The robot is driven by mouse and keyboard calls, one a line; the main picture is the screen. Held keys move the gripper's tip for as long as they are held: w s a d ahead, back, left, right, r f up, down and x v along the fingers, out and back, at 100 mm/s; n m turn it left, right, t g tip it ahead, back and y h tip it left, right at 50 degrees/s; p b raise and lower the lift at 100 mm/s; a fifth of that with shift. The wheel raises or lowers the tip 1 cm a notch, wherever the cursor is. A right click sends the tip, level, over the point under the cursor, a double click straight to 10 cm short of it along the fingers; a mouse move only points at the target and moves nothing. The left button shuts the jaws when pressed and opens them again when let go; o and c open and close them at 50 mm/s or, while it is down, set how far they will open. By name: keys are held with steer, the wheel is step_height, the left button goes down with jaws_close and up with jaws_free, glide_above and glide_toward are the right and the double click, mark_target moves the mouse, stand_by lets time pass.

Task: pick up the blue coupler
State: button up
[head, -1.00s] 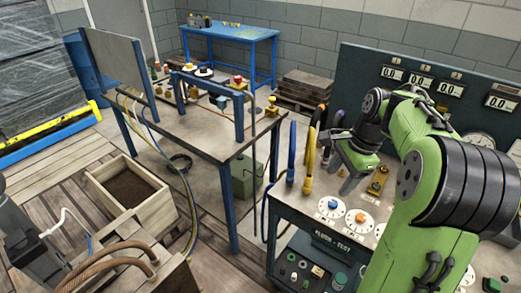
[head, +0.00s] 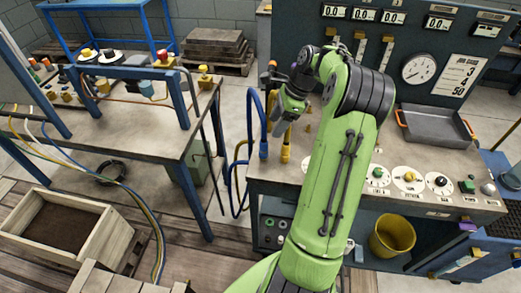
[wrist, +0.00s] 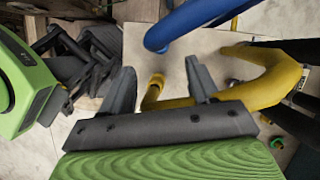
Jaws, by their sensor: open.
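The blue coupler (head: 263,149) is the lower end of a blue hose that hangs at the left end of the flush-test bench. In the wrist view the blue end (wrist: 156,42) lies just beyond my fingertips, apart from them. A yellow coupler (head: 286,152) hangs just to its right; in the wrist view the yellow end (wrist: 157,80) shows between and below my fingers. My gripper (head: 277,127) is open and empty, close to both hoses in the head view. It also shows in the wrist view (wrist: 160,68), with both fingers spread.
The bench panel (head: 410,45) with displays and a gauge stands behind my arm. A grey tray (head: 437,128) and dials (head: 409,178) are on the bench to the right. A yellow bucket (head: 392,236) is below. A worktable (head: 130,125) stands at left.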

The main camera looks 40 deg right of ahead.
mark_target(264, 141)
steer(key=b+x, duration=0.2)
steer(key=x, duration=0.3)
steer(key=b+x, duration=0.2)
steer(key=x, duration=0.4)
steer(key=shift+w+a, duration=0.15)
steer(key=shift+a, duration=0.1)
steer(key=shift+r, duration=0.15)
jaws_close()
